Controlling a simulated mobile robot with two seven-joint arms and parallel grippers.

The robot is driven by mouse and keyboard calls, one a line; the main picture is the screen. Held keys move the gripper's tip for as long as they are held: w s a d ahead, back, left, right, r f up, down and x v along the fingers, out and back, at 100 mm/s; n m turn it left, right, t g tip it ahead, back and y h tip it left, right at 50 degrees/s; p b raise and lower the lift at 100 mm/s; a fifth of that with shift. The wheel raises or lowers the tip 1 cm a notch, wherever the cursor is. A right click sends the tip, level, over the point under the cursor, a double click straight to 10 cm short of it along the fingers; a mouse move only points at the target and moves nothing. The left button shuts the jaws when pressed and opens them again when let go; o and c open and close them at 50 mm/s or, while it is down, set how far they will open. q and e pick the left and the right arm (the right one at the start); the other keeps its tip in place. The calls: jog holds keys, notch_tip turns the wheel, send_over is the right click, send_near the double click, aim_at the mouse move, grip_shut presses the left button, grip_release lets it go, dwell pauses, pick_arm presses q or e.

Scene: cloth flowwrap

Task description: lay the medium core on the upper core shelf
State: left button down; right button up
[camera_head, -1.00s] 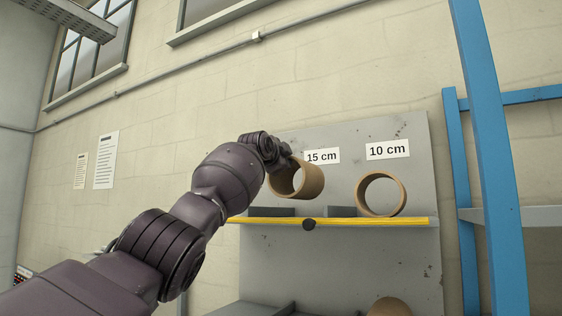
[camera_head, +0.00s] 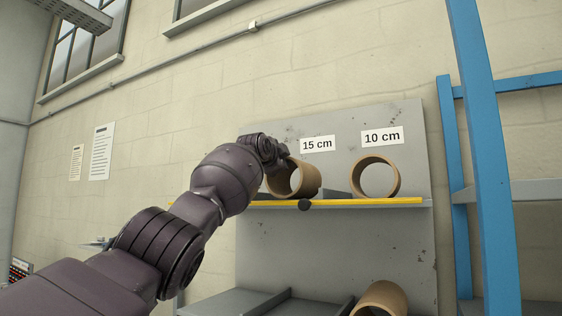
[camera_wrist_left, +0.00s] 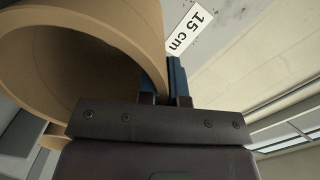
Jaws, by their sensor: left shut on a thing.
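A brown cardboard core (camera_head: 310,180) is at the left bay of the upper core shelf (camera_head: 380,201), below the "15 cm" label. My left gripper (camera_head: 282,160) is shut on its wall from the left, partly hidden by my wrist. The core's underside is at or just above the shelf surface; I cannot tell if it touches. In the left wrist view the core (camera_wrist_left: 150,25) fills the upper left, with the gripper fingers (camera_wrist_left: 164,88) at its rim. My right gripper is not in view.
Another core (camera_head: 394,180) sits on the upper shelf under the "10 cm" label (camera_head: 382,136), to the right. A grey divider (camera_head: 335,188) stands between the bays. A core (camera_head: 385,297) lies on the lower shelf. A blue post (camera_head: 485,150) rises at the right.

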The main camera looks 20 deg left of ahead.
pick_arm(q)
jog(key=shift+f, duration=0.3)
dwell(0.5)
jog(key=c, duration=1.2)
grip_release()
jog(key=shift+c, duration=0.2)
jog(key=shift+o, duration=0.2)
jog(key=shift+f, duration=0.1)
jog(key=shift+s+b, duration=0.1)
jog(key=shift+b, duration=0.3)
jog(key=s+b, duration=0.5)
jog(key=s, duration=0.5)
jog(key=shift+s+a+r+b, duration=0.25)
jog(key=shift+s+a+b, duration=0.1)
jog(key=shift+a, duration=0.1)
